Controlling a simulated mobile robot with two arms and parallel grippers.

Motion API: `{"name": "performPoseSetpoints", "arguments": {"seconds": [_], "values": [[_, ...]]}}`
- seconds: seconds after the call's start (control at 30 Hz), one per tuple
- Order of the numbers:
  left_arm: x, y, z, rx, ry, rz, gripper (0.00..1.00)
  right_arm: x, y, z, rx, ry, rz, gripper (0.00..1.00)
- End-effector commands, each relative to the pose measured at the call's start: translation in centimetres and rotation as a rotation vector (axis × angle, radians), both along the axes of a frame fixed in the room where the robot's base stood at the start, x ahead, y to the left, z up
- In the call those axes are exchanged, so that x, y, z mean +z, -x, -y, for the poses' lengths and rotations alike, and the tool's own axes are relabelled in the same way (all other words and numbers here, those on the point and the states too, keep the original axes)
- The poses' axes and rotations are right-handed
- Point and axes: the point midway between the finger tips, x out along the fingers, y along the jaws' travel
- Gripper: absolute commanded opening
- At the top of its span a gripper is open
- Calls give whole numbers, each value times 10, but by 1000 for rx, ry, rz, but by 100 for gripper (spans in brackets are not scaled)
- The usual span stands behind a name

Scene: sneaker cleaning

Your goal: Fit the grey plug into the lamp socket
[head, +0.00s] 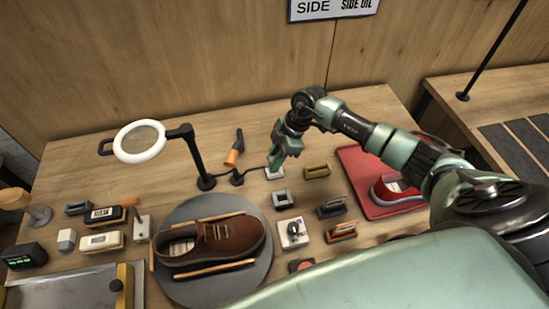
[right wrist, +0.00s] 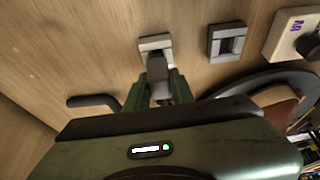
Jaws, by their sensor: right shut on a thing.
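My right gripper (head: 277,163) reaches down near the middle back of the table. In the right wrist view its two green fingers (right wrist: 158,88) are shut on the grey plug (right wrist: 158,66). A pale square socket (right wrist: 153,40) lies just beyond the plug's tip, and the plug overlaps its lower edge in the picture. The socket shows in the head view (head: 274,174) directly below the fingertips. I cannot tell whether the plug has entered it. The ring lamp (head: 140,141) stands to the left on a black post. My left gripper is not in view.
A dark grey square frame (head: 281,200) lies in front of the socket. A black stand with an orange-handled tool (head: 233,156) is close on the left. A brown shoe (head: 210,242) sits on a round grey turntable (head: 190,292). A red tray (head: 352,165) is at right.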

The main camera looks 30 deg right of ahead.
Motion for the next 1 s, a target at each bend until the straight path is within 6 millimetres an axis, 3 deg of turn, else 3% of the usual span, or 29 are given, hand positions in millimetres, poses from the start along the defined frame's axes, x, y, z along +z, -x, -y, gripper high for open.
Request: {"name": "performPoseSetpoints", "arguments": {"seconds": [0.7, 0.73, 0.8, 1.0], "values": [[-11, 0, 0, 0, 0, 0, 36, -19, 0, 0, -1, 0, 0, 0], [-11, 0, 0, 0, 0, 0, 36, -19, 0, 0, 0, 0, 1, 26], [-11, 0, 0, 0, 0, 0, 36, -18, 0, 0, 0, 0, 1, 45], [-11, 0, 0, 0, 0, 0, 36, -18, 0, 0, 0, 0, 0, 49]]}}
